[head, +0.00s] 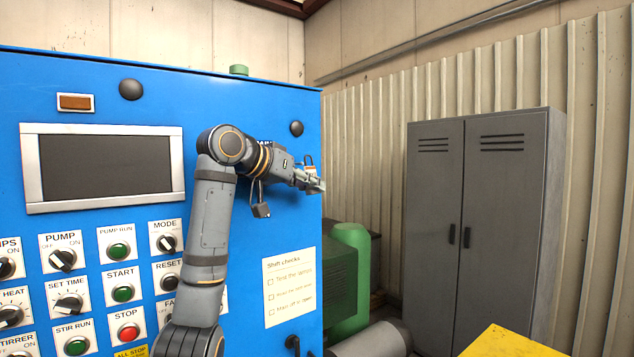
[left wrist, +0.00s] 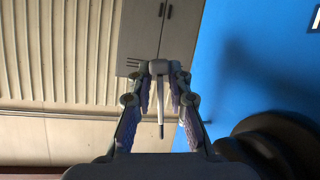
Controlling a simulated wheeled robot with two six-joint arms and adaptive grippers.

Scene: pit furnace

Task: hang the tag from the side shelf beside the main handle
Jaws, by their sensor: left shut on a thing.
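My left gripper (head: 317,186) is at the right edge of the blue cabinet front, in front of its upper part. In the left wrist view its fingertips (left wrist: 160,70) are closed together on a thin grey piece (left wrist: 160,108), seen edge-on, which I take to be the tag. The tag's face and any writing do not show. The main handle is not clearly seen; my left forearm covers that part of the panel, with a bit of a label above it. My right gripper is not in view.
The blue panel (head: 245,215) carries a dark screen (head: 105,167), several knobs and buttons, and a checklist sheet (head: 290,287). A yellow surface (head: 510,343) is at the lower right. A green machine (head: 348,275) and a grey locker (head: 480,220) stand behind.

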